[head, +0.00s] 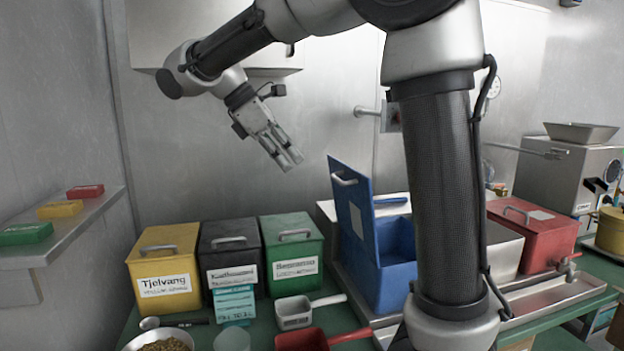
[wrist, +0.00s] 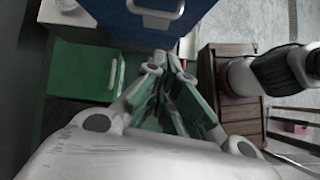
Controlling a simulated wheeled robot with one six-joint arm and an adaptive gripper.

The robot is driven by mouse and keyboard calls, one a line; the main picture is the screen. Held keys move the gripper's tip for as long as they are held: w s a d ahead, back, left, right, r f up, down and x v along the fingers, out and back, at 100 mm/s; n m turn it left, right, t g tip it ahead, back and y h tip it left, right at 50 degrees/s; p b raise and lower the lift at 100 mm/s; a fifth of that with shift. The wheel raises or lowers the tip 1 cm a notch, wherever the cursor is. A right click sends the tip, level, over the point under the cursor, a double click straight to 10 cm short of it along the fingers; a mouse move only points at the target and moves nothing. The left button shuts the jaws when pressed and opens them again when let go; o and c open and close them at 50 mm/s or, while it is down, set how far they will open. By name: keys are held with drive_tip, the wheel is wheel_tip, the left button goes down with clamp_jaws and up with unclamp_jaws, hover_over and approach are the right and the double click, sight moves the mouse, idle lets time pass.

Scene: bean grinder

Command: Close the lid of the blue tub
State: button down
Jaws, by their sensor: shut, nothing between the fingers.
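My gripper (head: 291,160) is shut and empty. It hangs in the air up and left of the lid, pointing down and right, apart from it. Its fingertips also show in the wrist view (wrist: 166,62).
Yellow (head: 164,262), black (head: 231,246) and green (head: 292,250) lidded bins stand closed left of the tub. A white scoop (head: 295,312), a red scoop (head: 303,340) and a bowl of beans (head: 160,343) lie in front. A red bin (head: 535,236) stands to the right.

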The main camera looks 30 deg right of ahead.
drive_tip(key=d+f+n+h, duration=0.1)
drive_tip(key=d+f, duration=0.4)
drive_tip(key=d, duration=0.2)
drive_tip(key=shift+d+f+n, duration=0.25)
drive_tip(key=shift+f+n, duration=0.05)
drive_tip(key=shift+f, duration=0.1)
drive_tip(key=shift+w, duration=0.15)
idle(0.3)
